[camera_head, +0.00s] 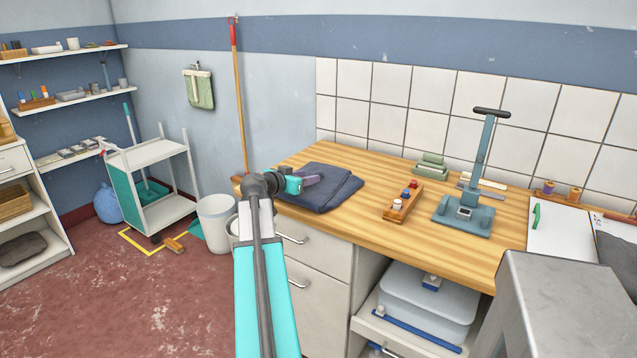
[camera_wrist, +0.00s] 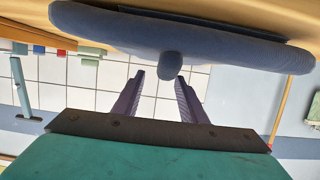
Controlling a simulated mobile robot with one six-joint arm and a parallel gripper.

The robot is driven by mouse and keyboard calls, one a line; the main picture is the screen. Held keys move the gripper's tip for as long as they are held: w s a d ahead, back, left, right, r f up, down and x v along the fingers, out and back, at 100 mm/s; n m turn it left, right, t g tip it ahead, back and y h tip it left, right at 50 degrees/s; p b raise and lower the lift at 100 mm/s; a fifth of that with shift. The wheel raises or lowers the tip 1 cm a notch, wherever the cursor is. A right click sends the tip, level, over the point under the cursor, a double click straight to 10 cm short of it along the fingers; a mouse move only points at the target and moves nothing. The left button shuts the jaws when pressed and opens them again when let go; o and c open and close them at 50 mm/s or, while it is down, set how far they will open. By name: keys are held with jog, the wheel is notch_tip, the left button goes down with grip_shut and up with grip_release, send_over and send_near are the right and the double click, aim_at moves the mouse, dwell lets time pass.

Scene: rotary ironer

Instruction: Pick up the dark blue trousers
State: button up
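The dark blue trousers (camera_head: 338,191) lie folded on the left end of the wooden worktop (camera_head: 400,212). My gripper (camera_head: 312,180) is over their left part in the head view. In the wrist view, which looks upside down, the trousers (camera_wrist: 215,45) stretch across the top, with a small rounded bulge of cloth near the fingertips. My gripper's two purple fingers (camera_wrist: 159,78) are apart with a clear gap between them. I cannot tell whether the fingertips touch the cloth.
A tiled wall (camera_head: 388,115) is behind. A white bin (camera_head: 214,222) stands on the floor at left.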

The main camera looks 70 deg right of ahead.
aim_at(314, 174)
jog(key=shift+d, duration=0.1)
jog(key=shift+p+x, duration=0.65)
jog(key=shift+x, duration=1.3)
jog(key=shift+s+d+f, duration=0.1)
jog(key=shift+d+f, duration=0.05)
jog(key=shift+d, duration=0.4)
grip_shut()
